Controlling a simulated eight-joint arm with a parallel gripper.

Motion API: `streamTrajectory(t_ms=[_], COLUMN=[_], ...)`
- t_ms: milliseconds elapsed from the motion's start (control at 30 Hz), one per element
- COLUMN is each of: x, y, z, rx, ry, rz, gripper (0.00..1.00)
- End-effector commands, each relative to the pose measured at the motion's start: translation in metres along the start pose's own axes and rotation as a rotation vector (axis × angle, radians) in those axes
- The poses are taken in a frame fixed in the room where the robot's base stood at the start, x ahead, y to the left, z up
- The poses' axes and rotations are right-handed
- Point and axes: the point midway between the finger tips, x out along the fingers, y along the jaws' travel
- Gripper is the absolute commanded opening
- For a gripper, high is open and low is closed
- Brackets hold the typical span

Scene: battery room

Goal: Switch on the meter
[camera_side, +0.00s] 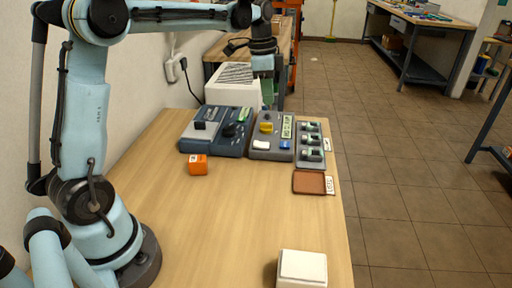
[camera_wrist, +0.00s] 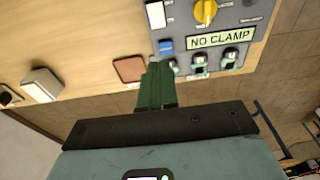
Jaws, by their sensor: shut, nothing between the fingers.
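The meter (camera_side: 272,149) is a grey panel on the far part of the bench. It has a yellow knob (camera_wrist: 205,12), a white switch (camera_wrist: 157,15), a blue button (camera_wrist: 166,46) and a green display (camera_wrist: 220,39) reading "NO CLAMP". In the side view the white switch (camera_side: 261,145) is at the near left corner, beside the blue button (camera_side: 285,144). I cannot tell the switch's position. My gripper (camera_side: 268,101) points down near the panel's far side; its green fingers are shut and empty. In the wrist view the fingertips (camera_wrist: 158,66) appear just below the blue button.
A blue-grey unit (camera_side: 215,144) stands left of the meter, and a grey holder (camera_side: 311,162) with several dark pieces right of it. An orange block (camera_side: 197,166), brown tray (camera_side: 309,182) and white box (camera_side: 302,267) lie nearer. The middle of the bench (camera_side: 235,215) is clear.

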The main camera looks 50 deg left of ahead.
Motion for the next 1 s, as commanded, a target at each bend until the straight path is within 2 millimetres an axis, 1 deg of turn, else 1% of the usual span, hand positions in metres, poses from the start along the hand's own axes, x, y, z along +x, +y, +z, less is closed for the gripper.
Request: streamTrajectory(t_ms=[100,200,567,667,767,867,1000], x=[-0.01,-0.014,-0.015,-0.016,-0.02,-0.024,-0.026], y=[0.0,0.0,0.0,0.005,0.018,0.038,0.07], z=[-0.003,-0.003,-0.004,-0.004,-0.005,-0.004,0.001], rx=[0.0,0.0,0.0,-0.013,-0.056,-0.129,-0.248], ry=[0.0,0.0,0.0,0.004,0.017,0.042,0.096], rz=[0.0,0.0,0.0,-0.01,-0.038,-0.082,-0.15], gripper=[0.0,0.0,0.0,0.0,0.0,0.0,0.0])
